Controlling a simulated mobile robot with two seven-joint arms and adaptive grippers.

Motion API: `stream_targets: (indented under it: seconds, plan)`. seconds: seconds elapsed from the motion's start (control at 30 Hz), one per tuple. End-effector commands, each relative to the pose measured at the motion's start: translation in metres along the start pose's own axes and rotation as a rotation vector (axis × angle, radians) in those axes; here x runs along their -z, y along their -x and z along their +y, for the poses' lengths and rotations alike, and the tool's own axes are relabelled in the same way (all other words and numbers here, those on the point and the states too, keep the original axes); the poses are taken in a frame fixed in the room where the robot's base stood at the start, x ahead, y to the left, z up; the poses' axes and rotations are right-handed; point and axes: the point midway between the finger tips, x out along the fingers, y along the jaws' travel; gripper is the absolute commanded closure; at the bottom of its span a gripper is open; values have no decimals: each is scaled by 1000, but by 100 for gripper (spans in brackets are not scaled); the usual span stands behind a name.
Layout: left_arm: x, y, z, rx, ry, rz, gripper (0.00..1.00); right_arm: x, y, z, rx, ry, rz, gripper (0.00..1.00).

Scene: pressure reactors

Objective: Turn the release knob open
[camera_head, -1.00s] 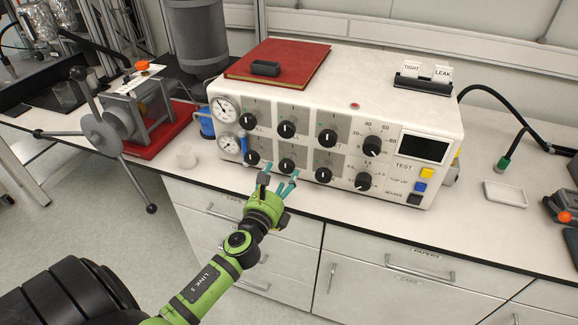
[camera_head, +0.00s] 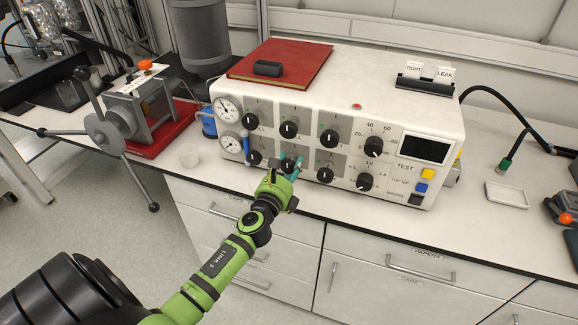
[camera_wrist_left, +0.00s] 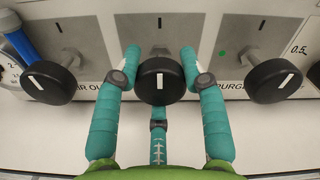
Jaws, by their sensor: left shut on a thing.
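The control panel (camera_head: 400,170) is a white box with several black knobs in two rows. My left gripper (camera_head: 290,161) is at the middle knob of the lower row, the black knob (camera_wrist_left: 158,81). In the left wrist view its teal fingers lie on either side of this knob, shut on it. The white line on the knob stands upright, in line with the dark tick above it. The label under this knob is hidden, so I cannot read whether it is the release knob. My right gripper is not in view.
Neighbouring knobs stand close on the left (camera_wrist_left: 48,82) and right (camera_wrist_left: 274,80). A red book (camera_head: 285,57) lies on top.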

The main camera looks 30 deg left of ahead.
Motion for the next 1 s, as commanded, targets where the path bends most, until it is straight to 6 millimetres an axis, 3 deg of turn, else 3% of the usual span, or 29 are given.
stream_targets:
  seconds: [0.47, 1.0]
  plan:
    - [5, 1, 0, 0, 96, 8, 91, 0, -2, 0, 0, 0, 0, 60]
    - [7, 2, -2, -2, 571, 12, 91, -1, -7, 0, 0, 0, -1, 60]
